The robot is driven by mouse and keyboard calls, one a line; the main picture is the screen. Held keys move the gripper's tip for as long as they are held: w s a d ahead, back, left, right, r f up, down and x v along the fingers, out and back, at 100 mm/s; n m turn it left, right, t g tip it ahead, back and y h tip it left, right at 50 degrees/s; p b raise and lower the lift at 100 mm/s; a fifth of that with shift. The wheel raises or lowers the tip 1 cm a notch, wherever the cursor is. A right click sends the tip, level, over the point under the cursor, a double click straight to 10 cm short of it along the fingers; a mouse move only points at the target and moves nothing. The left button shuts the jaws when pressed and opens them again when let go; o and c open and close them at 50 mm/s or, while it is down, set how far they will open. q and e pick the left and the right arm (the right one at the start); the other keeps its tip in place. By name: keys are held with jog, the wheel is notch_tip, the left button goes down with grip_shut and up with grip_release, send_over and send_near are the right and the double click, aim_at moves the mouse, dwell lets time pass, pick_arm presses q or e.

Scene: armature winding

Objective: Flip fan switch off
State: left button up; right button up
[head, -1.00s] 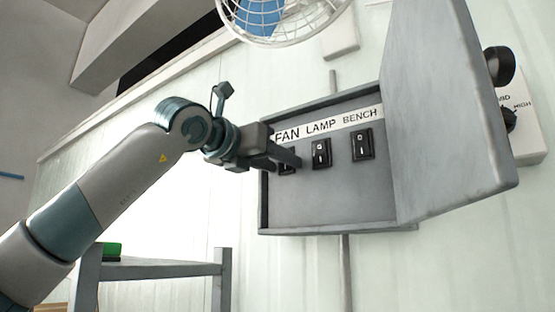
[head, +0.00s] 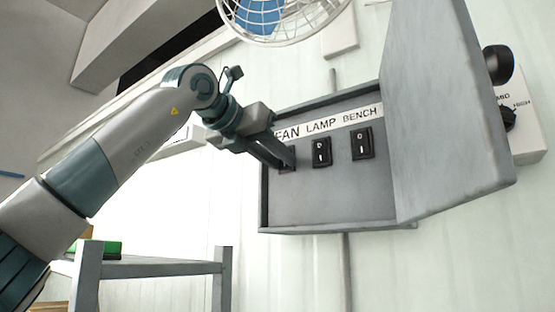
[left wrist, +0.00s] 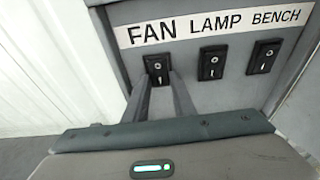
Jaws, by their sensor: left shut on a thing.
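The open grey switch box (head: 330,205) on the wall holds a row of black rocker switches under the labels FAN, LAMP and BENCH. The fan switch (left wrist: 157,67) is the leftmost one, and its position is unclear. My left gripper (head: 286,160) reaches in from the left, its fingertips at the fan switch and partly hiding it in the head view. In the left wrist view, the fingers of my left gripper (left wrist: 161,82) come up at both sides of the lower part of the switch, and they are shut on it. My right gripper is out of view.
The lamp switch (head: 321,152) and bench switch (head: 362,144) sit to the right. The box door (head: 445,110) stands open at right, with a knob panel (head: 525,125) behind it. A caged fan (head: 285,20) is above. A grey frame (head: 150,268) stands lower left.

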pick_arm(q)
jog(key=shift+r, duration=0.1)
dwell(0.3)
jog(key=o, duration=1.1)
jog(key=shift+c, duration=0.2)
jog(key=shift+s+a+b, duration=0.3)
jog(key=shift+s+b, duration=0.05)
jog(key=shift+b, duration=0.05)
jog(key=b+v, duration=0.5)
jog(key=v, duration=1.1)
jog(key=shift+s+r+b, duration=0.15)
jog(key=shift+r+b, duration=0.15)
jog(key=shift+r, duration=0.1)
jog(key=shift+a, duration=0.1)
